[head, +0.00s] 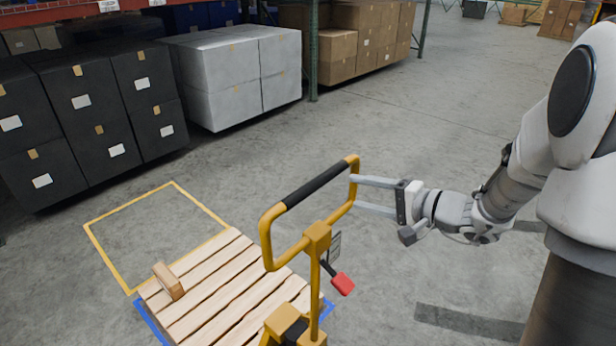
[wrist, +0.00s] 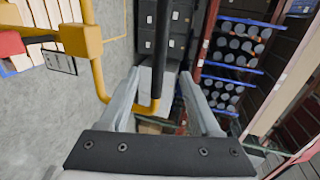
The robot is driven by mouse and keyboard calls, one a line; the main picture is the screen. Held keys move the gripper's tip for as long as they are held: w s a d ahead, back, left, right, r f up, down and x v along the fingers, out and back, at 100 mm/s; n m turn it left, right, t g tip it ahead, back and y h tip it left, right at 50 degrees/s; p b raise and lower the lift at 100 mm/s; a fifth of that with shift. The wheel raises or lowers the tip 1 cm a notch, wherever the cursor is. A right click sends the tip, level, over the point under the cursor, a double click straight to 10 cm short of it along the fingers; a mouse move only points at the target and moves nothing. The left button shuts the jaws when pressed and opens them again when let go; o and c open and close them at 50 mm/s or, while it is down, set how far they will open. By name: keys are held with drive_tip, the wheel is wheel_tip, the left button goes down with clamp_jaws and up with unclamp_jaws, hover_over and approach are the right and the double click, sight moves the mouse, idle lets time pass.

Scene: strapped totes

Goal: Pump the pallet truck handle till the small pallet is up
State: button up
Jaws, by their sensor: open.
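The pallet truck handle (head: 318,184) is a yellow loop with a black grip bar, standing upright on a yellow mast at the lower middle of the head view. A red lever (head: 342,284) sticks out below it. The small wooden pallet (head: 216,290) lies in front of the truck, with a wooden block (head: 168,281) on it. My gripper (head: 352,194) is open at the right side of the loop, its fingers pointing left. In the wrist view, the handle's black grip (wrist: 163,45) runs down between the open fingers (wrist: 155,92). I cannot tell whether they touch it.
A yellow floor outline (head: 128,205) lies beyond the pallet, and blue marking (head: 150,322) shows at the pallet's edges. Black boxes (head: 100,110) and grey boxes (head: 238,72) stand at the back left, brown cartons (head: 365,40) on a rack behind. The floor behind the handle is clear.

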drive_tip(key=p+x, duration=0.3)
drive_tip(key=x, duration=1.3)
clamp_jaws()
idle(0.8)
